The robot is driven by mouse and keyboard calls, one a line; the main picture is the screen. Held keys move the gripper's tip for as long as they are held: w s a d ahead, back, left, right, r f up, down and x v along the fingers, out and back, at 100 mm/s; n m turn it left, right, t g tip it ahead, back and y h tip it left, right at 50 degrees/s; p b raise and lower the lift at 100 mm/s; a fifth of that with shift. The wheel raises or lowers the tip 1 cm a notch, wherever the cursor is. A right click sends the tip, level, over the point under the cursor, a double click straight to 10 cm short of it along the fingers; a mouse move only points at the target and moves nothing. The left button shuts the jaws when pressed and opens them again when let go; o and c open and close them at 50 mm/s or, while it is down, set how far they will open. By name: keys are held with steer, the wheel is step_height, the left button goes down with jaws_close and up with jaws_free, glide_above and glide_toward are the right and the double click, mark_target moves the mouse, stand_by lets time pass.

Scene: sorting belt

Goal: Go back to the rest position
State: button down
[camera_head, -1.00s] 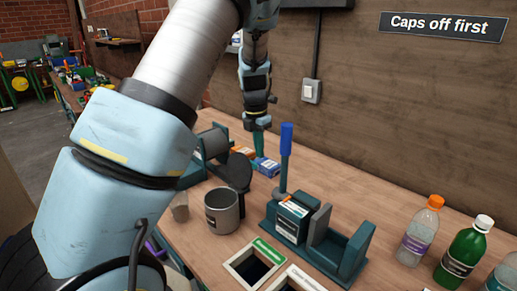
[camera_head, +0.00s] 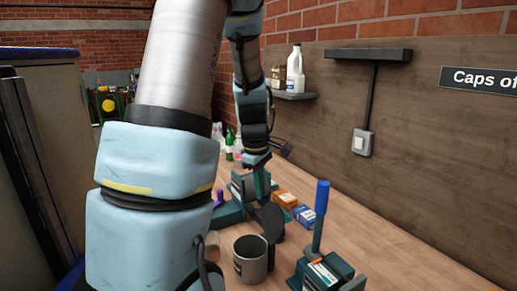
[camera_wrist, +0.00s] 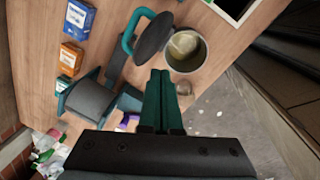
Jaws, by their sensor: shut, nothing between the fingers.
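My gripper (camera_head: 261,180) hangs over the back of the workbench, pointing down, beside a teal device. In the wrist view its two teal fingers (camera_wrist: 160,90) lie together, shut with nothing between them. The fingertips are near a grey metal cup (camera_wrist: 188,71) in that view, apart from it as far as I can tell. A pale object (camera_wrist: 184,44) lies in the cup. The cup also stands at the lower middle of the head view (camera_head: 250,262). My arm covers part of the bench on the left.
An orange box (camera_head: 286,199) and a blue box (camera_head: 306,216) lie on the bench. A blue-handled lever (camera_head: 321,205) stands upright at the right. A dark round disc (camera_head: 272,222) is beside the teal device (camera_head: 229,213). Several bottles (camera_head: 229,140) are behind. The bench's right side (camera_head: 395,255) is clear.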

steer(key=s+a+r+m+t, duration=0.1)
steer(key=s+a+r+m, duration=0.1)
steer(key=s+a+m, duration=0.8)
step_height(320, 180, down, 7)
steer(key=s+d+m+b, duration=0.1)
steer(key=d+m+b, duration=0.1)
steer(key=b, duration=0.3)
steer(key=shift+s+r+g+y, duration=0.15)
steer(key=shift+s+g+y, duration=0.15)
steer(key=shift+y, duration=0.1)
steer(key=shift+w, duration=0.1)
